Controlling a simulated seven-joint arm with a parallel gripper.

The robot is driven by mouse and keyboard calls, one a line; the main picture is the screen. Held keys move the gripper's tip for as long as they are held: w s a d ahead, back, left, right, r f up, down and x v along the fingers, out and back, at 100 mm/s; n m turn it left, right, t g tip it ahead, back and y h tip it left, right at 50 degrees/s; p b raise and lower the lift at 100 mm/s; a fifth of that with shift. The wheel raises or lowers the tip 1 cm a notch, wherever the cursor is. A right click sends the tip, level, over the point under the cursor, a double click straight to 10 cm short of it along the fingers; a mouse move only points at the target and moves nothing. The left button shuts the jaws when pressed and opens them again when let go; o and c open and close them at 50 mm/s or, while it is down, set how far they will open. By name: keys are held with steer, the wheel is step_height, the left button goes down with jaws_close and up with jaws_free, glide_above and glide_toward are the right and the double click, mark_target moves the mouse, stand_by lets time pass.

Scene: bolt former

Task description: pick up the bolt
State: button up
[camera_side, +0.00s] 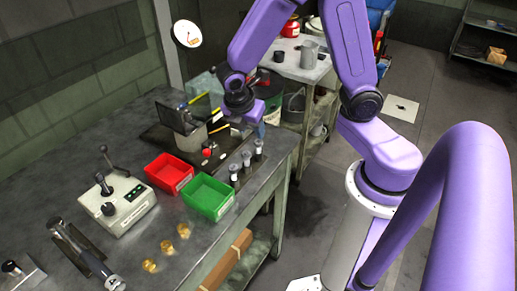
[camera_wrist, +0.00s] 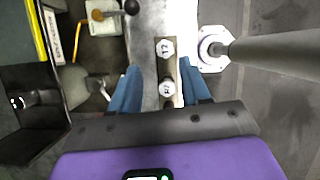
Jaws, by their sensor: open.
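In the side view, several small upright bolts with pale heads stand in a row near the bench's right edge; the one nearest my gripper is the far bolt (camera_side: 258,148). My gripper (camera_side: 268,117) hangs above and just beyond this row, apart from it. In the wrist view, two bolts with pale, marked hex heads, one farther up the picture (camera_wrist: 166,48) and one nearer (camera_wrist: 166,88), stand on a narrow strip. The nearer head lies between my blue fingers (camera_wrist: 159,82), which are spread and empty. Whether the fingertips reach its height cannot be told.
A green bin (camera_side: 208,197) and a red bin (camera_side: 168,173) stand left of the bolts. A grey control box with levers (camera_side: 118,203) and several brass pieces (camera_side: 167,247) are on the bench. A dark machine (camera_side: 183,125) stands behind. The bench edge is close to the bolts.

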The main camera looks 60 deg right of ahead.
mark_target(258, 142)
steer(key=shift+x, duration=1.45)
steer(key=x, duration=0.3)
steer(key=shift+s+d+f, duration=0.2)
steer(key=shift+s+f, duration=0.15)
steer(key=shift+d+f, duration=0.25)
steer(key=shift+f, duration=0.4)
jaws_close()
